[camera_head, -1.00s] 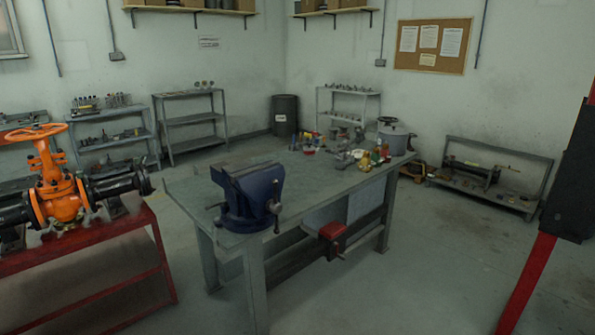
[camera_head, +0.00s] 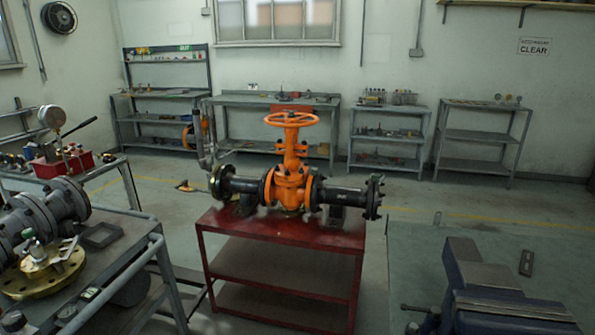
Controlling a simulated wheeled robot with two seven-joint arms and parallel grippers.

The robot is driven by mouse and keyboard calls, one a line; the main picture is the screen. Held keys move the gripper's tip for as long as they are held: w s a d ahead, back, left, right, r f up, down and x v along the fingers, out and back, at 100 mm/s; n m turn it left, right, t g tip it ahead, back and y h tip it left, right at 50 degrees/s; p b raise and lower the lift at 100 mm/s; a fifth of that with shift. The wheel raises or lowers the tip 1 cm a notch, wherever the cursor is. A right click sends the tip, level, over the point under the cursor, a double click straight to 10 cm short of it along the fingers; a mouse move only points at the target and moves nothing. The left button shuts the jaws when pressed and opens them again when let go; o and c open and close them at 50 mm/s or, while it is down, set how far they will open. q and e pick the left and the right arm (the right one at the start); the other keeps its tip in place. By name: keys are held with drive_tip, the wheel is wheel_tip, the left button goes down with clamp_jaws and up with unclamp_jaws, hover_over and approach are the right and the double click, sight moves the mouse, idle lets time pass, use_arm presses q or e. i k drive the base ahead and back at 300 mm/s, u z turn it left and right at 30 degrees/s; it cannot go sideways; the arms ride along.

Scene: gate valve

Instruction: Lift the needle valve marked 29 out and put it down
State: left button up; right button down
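I cannot make out a needle valve marked 29 in this view. An orange gate valve (camera_head: 289,185) with an orange handwheel stands upright on a red stand (camera_head: 285,232), between black flanged pipe pieces. Small fittings on the far benches and shelves are too small to identify or read. Neither of my grippers is in the head view.
A workbench (camera_head: 405,262) with a blue vise (camera_head: 490,290) is at the lower right. A grey metal cart (camera_head: 150,245) with flanged parts is at the left. Shelves (camera_head: 480,140) and a bench (camera_head: 270,100) line the far wall. Floor shows between the stand and the shelves.

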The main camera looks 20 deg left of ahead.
sight(36, 250)
drive_tip(key=u, duration=1.3)
drive_tip(key=i, duration=1.45)
drive_tip(key=u, duration=0.8)
